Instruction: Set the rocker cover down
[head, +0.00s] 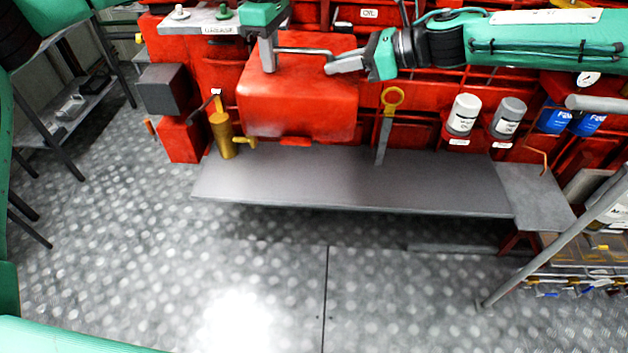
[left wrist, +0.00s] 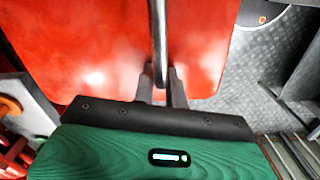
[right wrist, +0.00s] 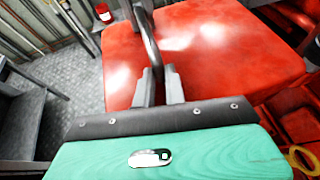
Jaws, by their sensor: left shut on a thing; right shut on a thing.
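The rocker cover (head: 298,100) is a large red box-like cover with a grey bar handle (head: 302,51) on top. It is in front of the red engine, over the back part of a grey shelf (head: 340,185). I cannot tell whether its underside touches anything. My left gripper (head: 269,62) is shut on the handle's left end, and my right gripper (head: 335,67) is shut on its right end. Each wrist view shows the bar between the fingers, the left (left wrist: 165,85) and the right (right wrist: 160,88), with the red top of the cover beyond.
A brass pump-like part (head: 223,135) stands close left of the cover. A yellow-ringed dipstick (head: 386,120) stands to its right. White (head: 463,115) and grey (head: 508,117) canisters are further right. The shelf's front is bare. A grey rail (head: 560,235) crosses at right.

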